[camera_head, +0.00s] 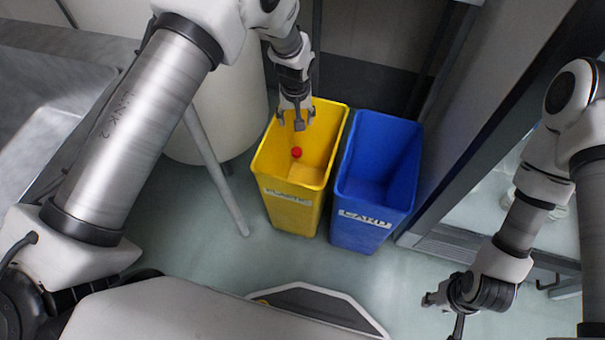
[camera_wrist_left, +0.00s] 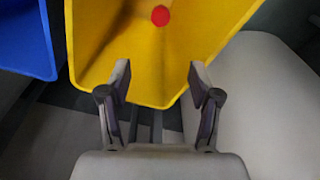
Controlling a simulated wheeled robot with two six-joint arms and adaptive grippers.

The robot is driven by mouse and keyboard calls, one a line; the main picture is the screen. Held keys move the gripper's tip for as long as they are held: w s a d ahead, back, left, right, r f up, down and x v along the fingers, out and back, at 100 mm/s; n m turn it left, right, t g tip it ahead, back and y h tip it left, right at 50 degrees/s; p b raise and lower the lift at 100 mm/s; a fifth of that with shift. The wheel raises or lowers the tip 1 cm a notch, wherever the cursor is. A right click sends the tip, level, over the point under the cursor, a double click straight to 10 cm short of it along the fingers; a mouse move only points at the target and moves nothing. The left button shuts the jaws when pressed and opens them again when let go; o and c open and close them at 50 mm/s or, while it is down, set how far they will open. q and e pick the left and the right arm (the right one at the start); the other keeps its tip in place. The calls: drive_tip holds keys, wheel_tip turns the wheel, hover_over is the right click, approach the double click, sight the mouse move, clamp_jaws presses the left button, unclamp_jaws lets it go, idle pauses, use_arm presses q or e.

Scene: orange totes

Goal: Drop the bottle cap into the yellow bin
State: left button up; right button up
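The red bottle cap (camera_head: 296,152) shows within the opening of the yellow bin (camera_head: 289,212), which is labelled PLASTIC. It also shows against the bin's yellow inside in the left wrist view (camera_wrist_left: 160,15). I cannot tell whether it is falling or resting. My left gripper (camera_head: 296,120) is over the bin's back part, fingers pointing down. In the left wrist view its two fingers (camera_wrist_left: 157,82) are apart with nothing between them. My right gripper (camera_head: 442,312) is at the lower right, away from the bins; its finger opening is unclear.
A blue bin (camera_head: 362,231) labelled CARD stands right beside the yellow bin. A pale rounded container (camera_head: 222,118) stands to the left, with a slanted grey leg (camera_head: 217,181) in front. A metal-framed shelf is at the right.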

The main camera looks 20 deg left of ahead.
use_arm(q)
wheel_tip(320, 180, up, 12)
drive_tip(key=s, duration=0.1)
drive_tip(key=shift+s+d, duration=0.2)
drive_tip(key=shift+d, duration=0.05)
idle(0.5)
